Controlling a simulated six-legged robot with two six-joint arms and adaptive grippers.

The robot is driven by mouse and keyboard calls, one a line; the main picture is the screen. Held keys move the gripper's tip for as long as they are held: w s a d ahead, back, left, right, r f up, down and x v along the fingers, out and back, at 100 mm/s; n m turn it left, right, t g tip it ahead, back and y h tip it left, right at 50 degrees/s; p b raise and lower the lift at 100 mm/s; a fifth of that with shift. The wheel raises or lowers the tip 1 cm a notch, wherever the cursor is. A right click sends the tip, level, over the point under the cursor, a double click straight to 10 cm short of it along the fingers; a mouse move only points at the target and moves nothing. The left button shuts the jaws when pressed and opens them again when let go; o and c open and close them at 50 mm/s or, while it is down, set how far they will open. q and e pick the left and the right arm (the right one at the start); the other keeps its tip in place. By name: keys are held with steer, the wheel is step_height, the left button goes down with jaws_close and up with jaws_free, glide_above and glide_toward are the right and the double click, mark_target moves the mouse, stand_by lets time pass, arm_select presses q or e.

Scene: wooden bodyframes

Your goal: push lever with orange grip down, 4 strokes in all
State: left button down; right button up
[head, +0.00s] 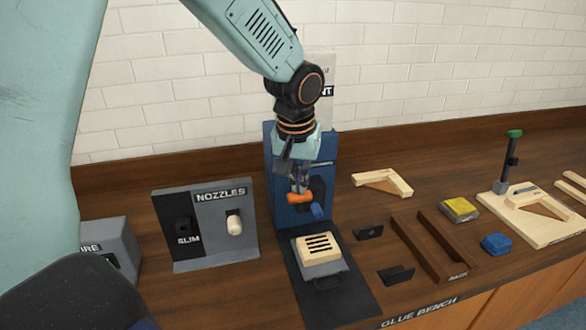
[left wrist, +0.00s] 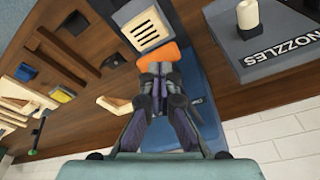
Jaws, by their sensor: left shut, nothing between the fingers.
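The lever's orange grip (head: 300,198) sticks out from the front of the blue dispenser (head: 290,213). My left gripper (head: 301,186) is shut and empty, with its fingertips right at the top of the orange grip. In the left wrist view the shut fingertips (left wrist: 155,68) lie against or just over the orange grip (left wrist: 157,54); I cannot tell whether they press on it. Most of the lever arm is hidden behind the gripper. A blue nozzle (head: 317,210) shows beside the grip. My right gripper is not in view.
A grey nozzle stand (head: 205,225) with a white nozzle is close on the left. On the right are a dark wooden rack (head: 432,247), small black brackets (head: 396,275), a yellow-topped block (head: 459,208), a blue block (head: 496,243) and a wooden frame. A brick wall is behind.

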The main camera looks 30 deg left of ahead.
arm_select(q)
steer(key=shift+r, duration=0.1)
step_height(320, 180, up, 4)
steer(key=p, duration=0.4)
steer(key=shift+r, duration=1.25)
step_height(320, 180, up, 5)
stand_by(0.7)
steer(key=shift+s, duration=0.1)
stand_by(0.4)
